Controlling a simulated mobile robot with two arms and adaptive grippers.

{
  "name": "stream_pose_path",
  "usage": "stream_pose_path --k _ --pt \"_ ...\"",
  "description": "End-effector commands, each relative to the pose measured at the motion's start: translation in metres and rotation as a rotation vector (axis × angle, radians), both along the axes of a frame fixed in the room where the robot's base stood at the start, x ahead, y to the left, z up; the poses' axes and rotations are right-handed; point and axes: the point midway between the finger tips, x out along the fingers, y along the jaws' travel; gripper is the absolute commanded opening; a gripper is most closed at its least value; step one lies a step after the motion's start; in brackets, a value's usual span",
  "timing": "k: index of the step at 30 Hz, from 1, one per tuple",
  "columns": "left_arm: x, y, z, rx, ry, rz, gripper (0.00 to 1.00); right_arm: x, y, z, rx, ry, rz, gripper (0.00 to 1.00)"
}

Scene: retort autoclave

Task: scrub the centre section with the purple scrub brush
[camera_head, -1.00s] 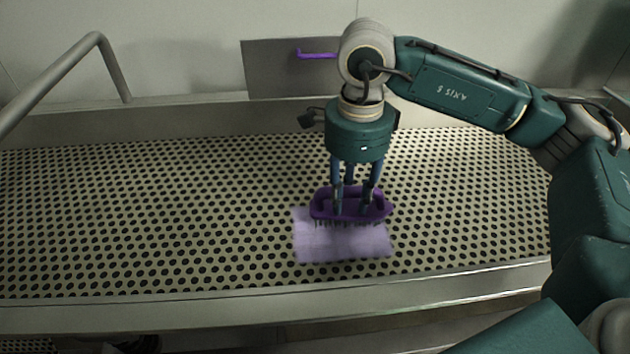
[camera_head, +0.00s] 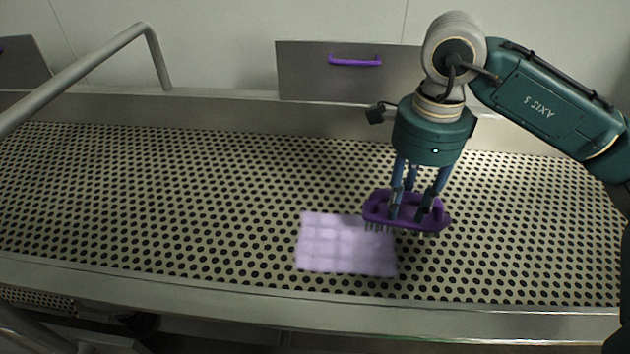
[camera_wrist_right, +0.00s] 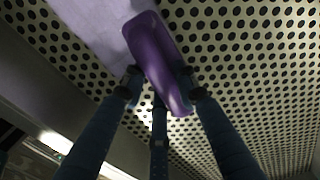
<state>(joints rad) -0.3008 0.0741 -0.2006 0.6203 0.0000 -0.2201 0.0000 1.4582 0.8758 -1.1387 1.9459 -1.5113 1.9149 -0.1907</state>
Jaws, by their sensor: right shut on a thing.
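The purple scrub brush (camera_head: 408,211) is held by my right gripper (camera_head: 416,208), bristles down, at the upper right corner of a pale lilac patch. In the right wrist view the brush (camera_wrist_right: 157,60) shows between the fingers of the right gripper (camera_wrist_right: 160,88). The lilac patch (camera_head: 345,246) lies on the perforated surface (camera_head: 200,190), and part of it shows at the top left of the wrist view (camera_wrist_right: 95,20). I cannot tell whether the bristles touch the surface. My left gripper is not in view.
A metal rail (camera_head: 90,70) rises at the left. A grey panel with a purple handle (camera_head: 354,61) stands behind the surface, and another panel (camera_head: 22,62) is at the far left. A metal lip (camera_head: 300,304) runs along the front. The perforated surface left of the patch is clear.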

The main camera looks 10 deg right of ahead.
Motion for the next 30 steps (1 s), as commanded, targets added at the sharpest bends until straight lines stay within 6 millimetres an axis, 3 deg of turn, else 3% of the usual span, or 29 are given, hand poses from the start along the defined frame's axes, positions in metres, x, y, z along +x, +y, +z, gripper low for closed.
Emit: stream_pose_path --k 18,30 --pt "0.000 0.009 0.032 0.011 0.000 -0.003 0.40 -0.003 0.002 0.055 -0.001 0.003 0.002 0.08" --pt "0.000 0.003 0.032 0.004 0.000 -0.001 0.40 -0.004 0.002 0.057 -0.001 0.004 0.002 0.08"
